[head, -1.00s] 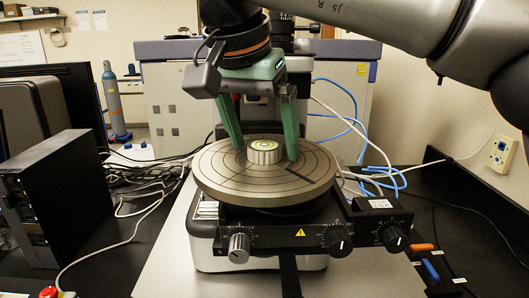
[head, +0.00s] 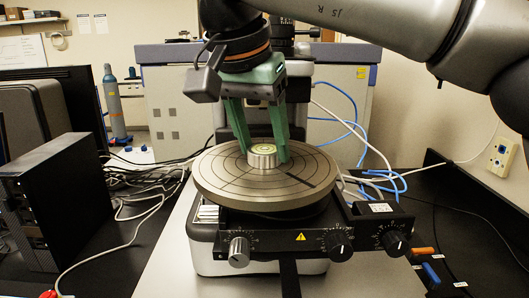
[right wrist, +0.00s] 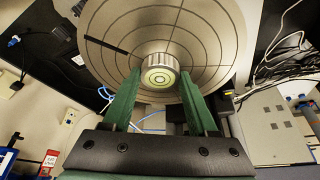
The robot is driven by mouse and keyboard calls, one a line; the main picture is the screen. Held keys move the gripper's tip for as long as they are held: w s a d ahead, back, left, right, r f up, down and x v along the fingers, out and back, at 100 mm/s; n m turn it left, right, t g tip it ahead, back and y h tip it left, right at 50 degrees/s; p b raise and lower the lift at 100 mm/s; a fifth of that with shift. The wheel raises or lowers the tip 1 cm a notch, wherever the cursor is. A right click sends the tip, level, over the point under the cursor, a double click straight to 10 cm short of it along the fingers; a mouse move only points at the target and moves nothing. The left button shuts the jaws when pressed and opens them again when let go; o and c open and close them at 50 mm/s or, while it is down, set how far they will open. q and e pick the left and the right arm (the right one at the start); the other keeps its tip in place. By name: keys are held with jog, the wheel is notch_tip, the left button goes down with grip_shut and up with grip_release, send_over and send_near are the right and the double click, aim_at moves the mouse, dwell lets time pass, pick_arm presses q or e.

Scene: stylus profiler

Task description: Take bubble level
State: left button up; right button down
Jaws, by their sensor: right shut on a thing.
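The bubble level (head: 262,158) is a small, round, silvery piece with a ribbed side and a green-yellow top. It stands upright on the middle of the round grooved stage (head: 225,178). My right gripper (head: 265,161) reaches down from above with its two green fingers shut on the level's sides. In the right wrist view the level (right wrist: 160,79) shows between the fingertips (right wrist: 160,84). I see no gap between the level and the stage. My left gripper is not in view.
The profiler's front panel (head: 285,241) with black and silver knobs lies below the stage. A black computer tower (head: 85,200) stands at the left. A large grey cabinet (head: 175,95) stands behind.

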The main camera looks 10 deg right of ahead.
jog(key=shift+r, duration=0.1)
jog(key=shift+r, duration=0.25)
notch_tip(320, 180, up, 2)
jog(key=shift+r+p, duration=0.1)
jog(key=shift+p, duration=0.4)
jog(key=s+a+r+p, duration=0.4)
jog(key=s+a+r, duration=0.5)
jog(key=s+r, duration=0.1)
jog(key=shift+s+a, duration=0.2)
jog(key=shift+s, duration=0.05)
jog(key=c, duration=0.7)
grip_release()
grip_shut()
